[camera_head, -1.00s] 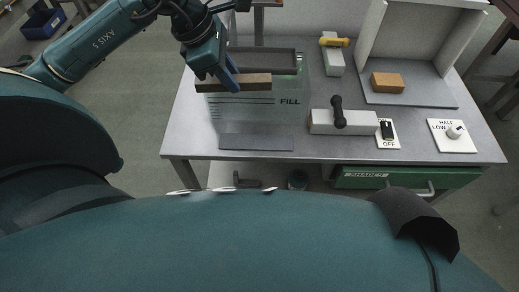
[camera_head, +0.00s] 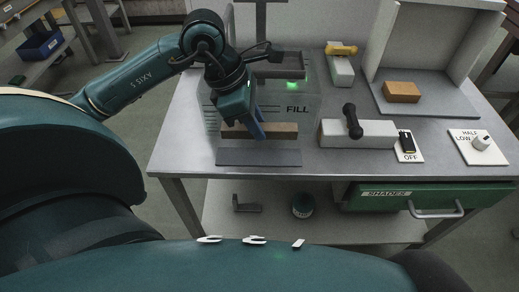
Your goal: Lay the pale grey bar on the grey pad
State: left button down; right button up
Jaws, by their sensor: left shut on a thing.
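My left gripper (camera_head: 259,130) is shut on a long brownish bar (camera_head: 283,131), gripping it near its middle with blue fingers. The bar looks brown rather than pale grey, and it lies level, running left to right. The grey pad (camera_head: 258,157) is flat on the front of the table. The bar is over the back part of the pad; I cannot tell whether it touches it. My right gripper is not in view.
A clear panel marked FILL (camera_head: 297,110) stands behind the bar, with a green light (camera_head: 291,85). A pale block with a dark handle (camera_head: 352,122) is to the right. Further right are an orange block (camera_head: 402,92), a switch (camera_head: 408,146) and a knob (camera_head: 480,143).

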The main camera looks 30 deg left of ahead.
aim_at(263, 156)
pick_arm(q)
notch_tip(263, 156, down, 4)
jog(key=shift+s+r, duration=0.1)
jog(key=shift+f, duration=1.4)
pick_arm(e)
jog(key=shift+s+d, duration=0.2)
pick_arm(q)
jog(key=shift+f+b, duration=0.1)
jog(key=shift+b, duration=0.25)
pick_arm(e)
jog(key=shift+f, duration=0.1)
pick_arm(q)
jog(key=shift+f, duration=0.15)
jog(key=c, duration=1.2)
grip_release()
jog(key=shift+c, duration=0.2)
